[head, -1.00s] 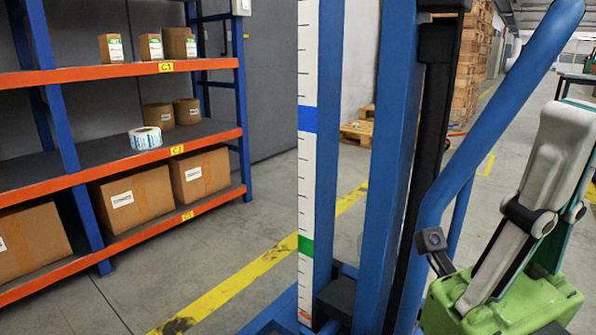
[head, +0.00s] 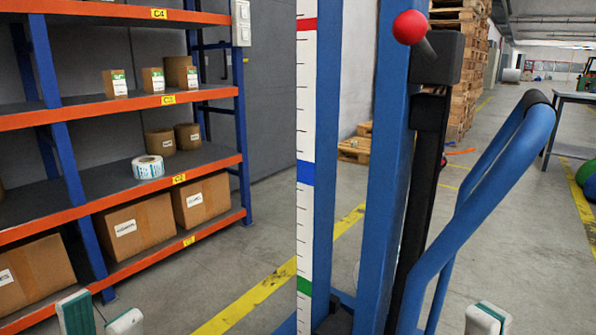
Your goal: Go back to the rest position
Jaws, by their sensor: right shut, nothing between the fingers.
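The tips of my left gripper (head: 100,318) show at the bottom left edge of the head view, in front of the shelf's lowest level. Its two green and white fingertips stand apart with nothing seen between them. The tip of my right gripper (head: 488,318) shows at the bottom edge, right of the blue lift's handle. It is shut and empty. The rest of both grippers is below the picture.
A blue lift (head: 392,170) with a red knob (head: 410,27) and a curved handle (head: 480,200) stands close ahead. Left is an orange and blue shelf (head: 120,252) with boxes and a label roll (head: 148,167).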

